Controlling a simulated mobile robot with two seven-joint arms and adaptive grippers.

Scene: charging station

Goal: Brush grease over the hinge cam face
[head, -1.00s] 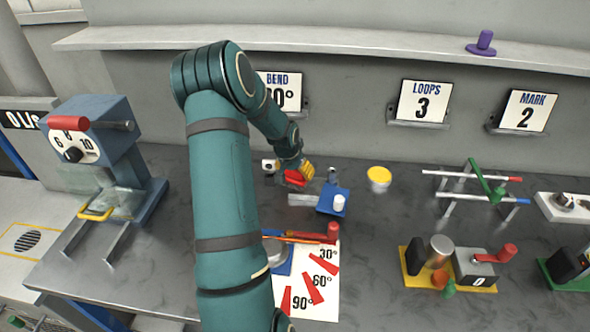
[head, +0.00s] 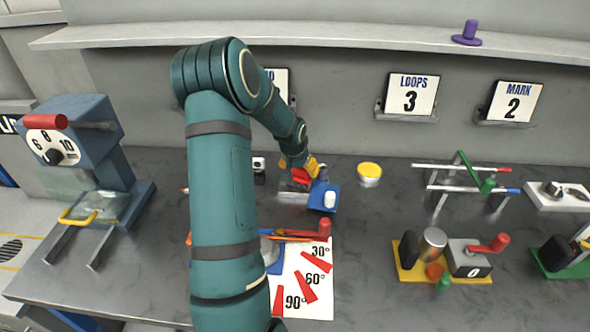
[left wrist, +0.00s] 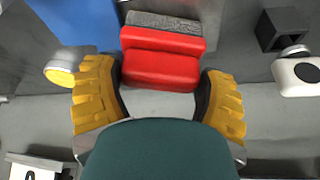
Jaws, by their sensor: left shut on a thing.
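My left gripper (head: 310,168) has yellow finger pads and is shut on a red brush (head: 300,177). In the left wrist view, the brush (left wrist: 162,60) shows as a red block with a grey strip along its far edge, between the pads (left wrist: 160,98). The gripper is just behind a blue block (head: 321,190) with a white cylinder on top. A grey metal piece (head: 293,197) adjoins the block on the left, just below the brush. I cannot tell whether the brush touches it. The cam face cannot be made out. A yellow-topped tub (head: 369,172) stands to the right. My right gripper is not in view.
A bending jig with an angle card (head: 310,290) lies in front of the block. A dial press (head: 75,160) stands at left. A rod rack (head: 465,185) and a yellow-based device (head: 440,265) stand at right. The bench between tub and rack is clear.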

